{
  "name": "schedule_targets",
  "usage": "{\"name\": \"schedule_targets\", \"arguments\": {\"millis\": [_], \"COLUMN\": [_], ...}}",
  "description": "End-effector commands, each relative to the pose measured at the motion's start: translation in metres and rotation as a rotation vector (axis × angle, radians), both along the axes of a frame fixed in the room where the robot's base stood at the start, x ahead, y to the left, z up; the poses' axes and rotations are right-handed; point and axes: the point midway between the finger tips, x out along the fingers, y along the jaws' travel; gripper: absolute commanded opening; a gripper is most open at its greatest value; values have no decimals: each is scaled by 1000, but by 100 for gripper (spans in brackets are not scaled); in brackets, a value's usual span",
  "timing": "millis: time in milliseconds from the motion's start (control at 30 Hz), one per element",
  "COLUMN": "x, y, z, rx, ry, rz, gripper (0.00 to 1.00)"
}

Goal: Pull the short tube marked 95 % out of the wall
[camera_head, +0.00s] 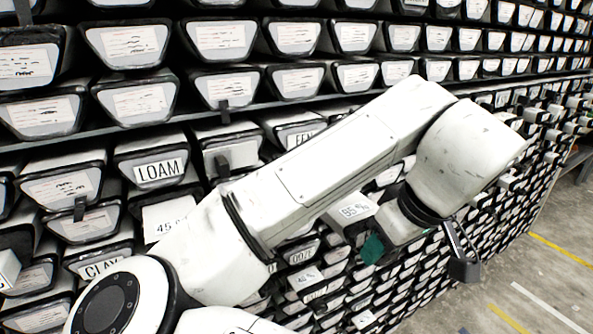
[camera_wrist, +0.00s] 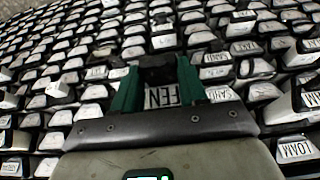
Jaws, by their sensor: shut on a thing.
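The short tube marked 95 % (camera_head: 355,209) juts from the wall of liners in the head view, with its pale labelled side facing up. My gripper (camera_head: 373,243) is at its outer end, with one green finger showing beside it and the other hidden. In the wrist view my gripper (camera_wrist: 158,72) is shut, its two green fingers on either side of a dark end piece (camera_wrist: 158,66). No 95 % marking can be read in that view. How far the tube is out of its slot is not clear.
Rows of black-rimmed liners with white labels fill the wall. A LOAM liner (camera_head: 160,169) and a 45 % tube (camera_head: 168,215) are to the left. Open floor (camera_head: 545,285) with painted lines lies at the right.

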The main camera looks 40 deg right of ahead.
Motion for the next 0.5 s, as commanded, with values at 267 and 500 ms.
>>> {"name": "schedule_targets", "arguments": {"millis": [267, 500], "x": [-3, -3], "y": [1, 1], "z": [0, 0], "rx": [1, 1], "ry": [1, 1], "rz": [-1, -1], "gripper": [0, 59]}}
